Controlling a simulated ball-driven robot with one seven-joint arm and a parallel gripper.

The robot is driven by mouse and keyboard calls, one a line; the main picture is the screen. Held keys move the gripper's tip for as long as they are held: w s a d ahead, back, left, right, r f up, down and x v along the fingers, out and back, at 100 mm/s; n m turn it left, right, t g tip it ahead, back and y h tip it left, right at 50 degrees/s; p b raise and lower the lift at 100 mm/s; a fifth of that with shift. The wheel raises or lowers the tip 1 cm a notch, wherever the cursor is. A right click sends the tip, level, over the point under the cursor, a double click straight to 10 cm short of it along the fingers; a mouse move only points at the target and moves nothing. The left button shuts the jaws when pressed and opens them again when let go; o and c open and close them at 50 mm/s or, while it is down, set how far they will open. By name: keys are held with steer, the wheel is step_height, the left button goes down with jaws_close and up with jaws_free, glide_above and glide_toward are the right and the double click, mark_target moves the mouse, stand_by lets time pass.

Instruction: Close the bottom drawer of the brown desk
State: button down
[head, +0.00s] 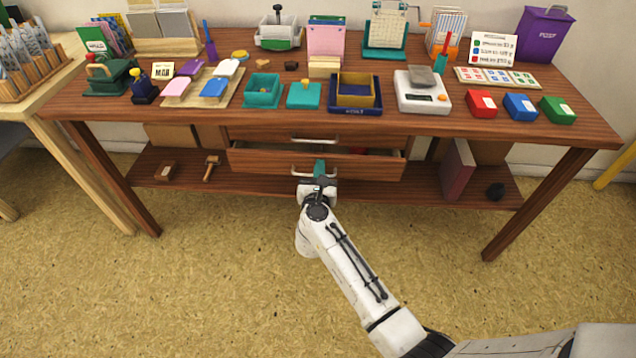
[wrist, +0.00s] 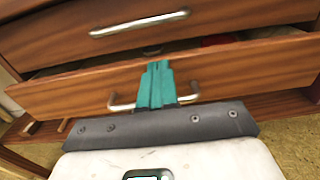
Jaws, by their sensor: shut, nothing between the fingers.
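The brown desk (head: 400,122) stands in front of me. Its bottom drawer (head: 262,162) is pulled out partway, with its open top showing in the head view. The drawer front also shows in the wrist view (wrist: 235,75), with a silver bar handle (wrist: 122,106). The top drawer (head: 255,133) above it looks shut. My gripper (head: 319,166) has teal fingers that are shut and empty. In the wrist view the fingers (wrist: 157,80) lie across the middle of the bottom drawer's handle, against or just before the front. I cannot tell whether they touch it.
The desk top holds several inkpads, stamps and a white scale (head: 422,95). The lower shelf (head: 140,170) carries a wooden mallet (head: 211,165) and a dark red upright block (head: 458,167). A desk leg (head: 535,205) stands at right. The floor in front is clear.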

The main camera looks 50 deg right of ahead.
steer(key=shift+w+d, duration=0.35)
steer(key=shift+d, duration=0.15)
steer(key=shift+b+x, duration=0.4)
steer(key=shift+x, duration=0.85)
steer(key=shift+a, duration=0.15)
